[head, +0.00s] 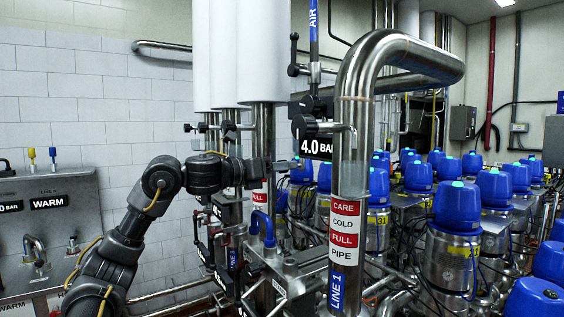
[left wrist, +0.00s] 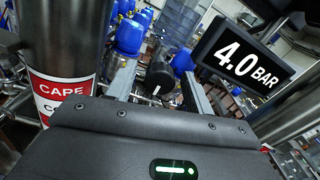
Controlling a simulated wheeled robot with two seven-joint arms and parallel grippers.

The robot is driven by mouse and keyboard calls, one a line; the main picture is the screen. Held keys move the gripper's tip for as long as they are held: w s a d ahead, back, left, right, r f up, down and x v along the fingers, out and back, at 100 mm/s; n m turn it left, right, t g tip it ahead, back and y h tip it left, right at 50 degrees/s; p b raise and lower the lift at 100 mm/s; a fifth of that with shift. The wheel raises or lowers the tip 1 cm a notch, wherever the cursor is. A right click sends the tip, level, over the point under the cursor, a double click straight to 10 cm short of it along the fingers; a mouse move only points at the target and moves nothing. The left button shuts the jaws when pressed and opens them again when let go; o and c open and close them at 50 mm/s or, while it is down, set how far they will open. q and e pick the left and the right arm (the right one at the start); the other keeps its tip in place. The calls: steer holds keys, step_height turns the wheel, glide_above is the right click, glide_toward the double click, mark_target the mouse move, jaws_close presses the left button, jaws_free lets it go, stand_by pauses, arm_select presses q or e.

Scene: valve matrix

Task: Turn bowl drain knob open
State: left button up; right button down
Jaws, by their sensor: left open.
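No knob with a readable bowl drain label shows, so I cannot tell which one it is. My left gripper (head: 287,164) reaches in from the left, level, in front of the thick steel columns. Its fingers are apart with nothing held, and they also show in the left wrist view (left wrist: 158,80). A black rounded knob-like part (left wrist: 161,76) appears between the fingers in that view, beyond them; I cannot tell the gap. Black knobs (head: 305,126) sit by the 4.0 BAR display (head: 316,148), above and right of the gripper. My right gripper is not in view.
A thick steel pipe (head: 352,130) with a red-and-white CARE label stands right of the gripper. Several blue-capped valves (head: 452,244) fill the right side. A WARM panel (head: 48,202) is at left.

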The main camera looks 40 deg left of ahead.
arm_select(q)
steer(key=shift+w+d+f, duration=0.1)
steer(key=shift+w, duration=0.3)
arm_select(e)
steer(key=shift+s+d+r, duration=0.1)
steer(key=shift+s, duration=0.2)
